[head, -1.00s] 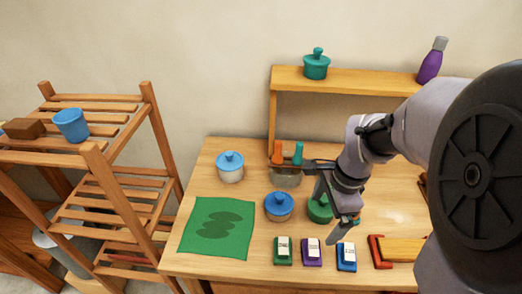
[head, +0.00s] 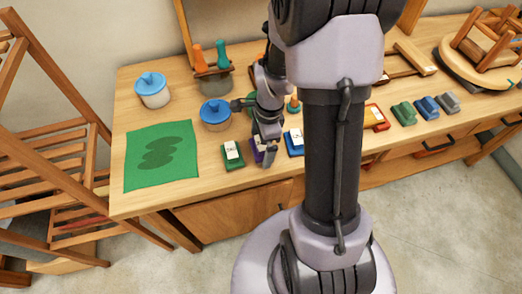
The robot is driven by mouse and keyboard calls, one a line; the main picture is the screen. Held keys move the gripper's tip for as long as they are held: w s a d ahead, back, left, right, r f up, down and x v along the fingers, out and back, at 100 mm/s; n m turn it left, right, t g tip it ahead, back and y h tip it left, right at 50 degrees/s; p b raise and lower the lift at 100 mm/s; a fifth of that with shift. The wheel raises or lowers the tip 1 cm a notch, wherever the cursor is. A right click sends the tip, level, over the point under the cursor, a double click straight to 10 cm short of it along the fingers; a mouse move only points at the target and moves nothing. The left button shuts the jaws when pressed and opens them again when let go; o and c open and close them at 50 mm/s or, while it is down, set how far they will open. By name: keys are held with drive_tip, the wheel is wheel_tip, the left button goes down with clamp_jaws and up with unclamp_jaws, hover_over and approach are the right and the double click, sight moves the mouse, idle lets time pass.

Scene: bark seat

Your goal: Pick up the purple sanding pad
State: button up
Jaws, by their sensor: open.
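The purple sanding pad (head: 257,156) lies near the front edge of the workbench, between a green pad (head: 233,155) and a blue pad (head: 294,142). Each of these two has a pale label on top. My gripper (head: 267,157) is open and down at the purple pad, covering much of it in the head view. I cannot tell whether the fingers touch the pad or straddle it.
A blue-lidded pot (head: 215,114) stands just behind the pads. A green cloth (head: 161,155) lies on the left. More blocks, green (head: 403,113), blue (head: 427,107) and grey (head: 449,102), sit to the right.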

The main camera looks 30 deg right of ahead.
drive_tip(key=shift+f, duration=0.1)
drive_tip(key=shift+c, duration=1.3)
drive_tip(key=c, duration=1.3)
drive_tip(key=shift+r+p, duration=0.25)
drive_tip(key=shift+p, duration=0.1)
wheel_tip(320, 180, up, 4)
drive_tip(key=shift+f+p, duration=0.25)
drive_tip(key=shift+p, duration=0.75)
drive_tip(key=shift+s+d+r+b, duration=0.1)
drive_tip(key=shift+s+r+b, duration=0.1)
drive_tip(key=shift+s+b, duration=1.8)
drive_tip(key=shift+s+d+r+b, duration=0.15)
drive_tip(key=shift+s+b, duration=0.55)
drive_tip(key=shift+s, duration=2.65)
drive_tip(key=shift+s+r+b, duration=0.2)
drive_tip(key=shift+s+b, duration=1.15)
drive_tip(key=shift+s, duration=1.3)
